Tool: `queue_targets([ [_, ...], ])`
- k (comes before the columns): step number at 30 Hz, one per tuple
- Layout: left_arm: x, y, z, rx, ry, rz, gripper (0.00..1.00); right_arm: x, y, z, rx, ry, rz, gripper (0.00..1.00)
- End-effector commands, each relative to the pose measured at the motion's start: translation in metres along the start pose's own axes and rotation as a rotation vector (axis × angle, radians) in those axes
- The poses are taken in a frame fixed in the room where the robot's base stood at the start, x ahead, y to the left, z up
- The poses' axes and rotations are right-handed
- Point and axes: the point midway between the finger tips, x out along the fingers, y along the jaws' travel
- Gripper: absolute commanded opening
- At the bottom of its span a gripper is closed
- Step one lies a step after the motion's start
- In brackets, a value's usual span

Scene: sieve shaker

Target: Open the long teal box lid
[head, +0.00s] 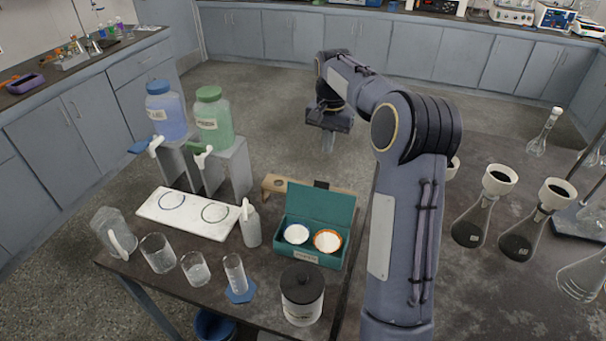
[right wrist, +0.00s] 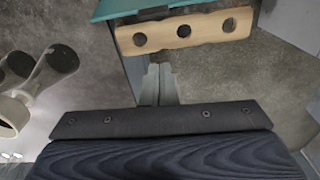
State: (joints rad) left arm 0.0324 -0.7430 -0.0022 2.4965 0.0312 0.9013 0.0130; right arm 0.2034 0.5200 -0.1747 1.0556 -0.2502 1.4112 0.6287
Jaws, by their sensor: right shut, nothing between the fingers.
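The long teal box (head: 308,258) stands on the dark table in the head view. Its teal lid (head: 320,205) is raised and stands up at the back edge, so the box is open. Inside show two round white discs, one with a blue rim (head: 297,234) and one with an orange rim (head: 328,241). My right gripper (head: 328,143) is beyond the lid, apart from it, pointing down with its fingers shut and empty. In the right wrist view the shut fingers (right wrist: 160,85) are near a teal edge (right wrist: 150,8) at the top. My left gripper is not in view.
A wooden rack with holes (right wrist: 185,32) lies behind the lid. A white squeeze bottle (head: 250,225) stands left of the box and a black-lidded jar (head: 302,296) in front. Glassware (head: 158,253) lines the front left. Flasks with funnels (head: 482,210) stand right of my arm.

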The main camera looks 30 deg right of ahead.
Motion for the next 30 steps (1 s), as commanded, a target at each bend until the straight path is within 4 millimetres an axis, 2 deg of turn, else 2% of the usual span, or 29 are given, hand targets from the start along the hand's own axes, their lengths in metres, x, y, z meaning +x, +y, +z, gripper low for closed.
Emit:
queue_targets([
  [4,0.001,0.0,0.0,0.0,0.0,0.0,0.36,0.0,0.004,-0.003,-0.068,0.039,0.017,0.0],
  [8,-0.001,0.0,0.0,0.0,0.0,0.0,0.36,0.015,0.004,-0.004,-0.069,0.037,0.018,0.0],
  [20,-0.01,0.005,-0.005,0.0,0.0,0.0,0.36,0.098,0.005,-0.006,-0.065,0.033,0.018,0.0],
  [21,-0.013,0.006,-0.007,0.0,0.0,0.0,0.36,0.089,0.005,0.002,-0.068,0.037,0.014,0.0],
  [24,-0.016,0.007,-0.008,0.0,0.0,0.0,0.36,0.086,0.005,0.016,-0.068,0.036,0.014,0.0],
  [30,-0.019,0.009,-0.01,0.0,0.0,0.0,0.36,0.083,0.006,0.03,-0.067,0.036,0.015,0.0],
])
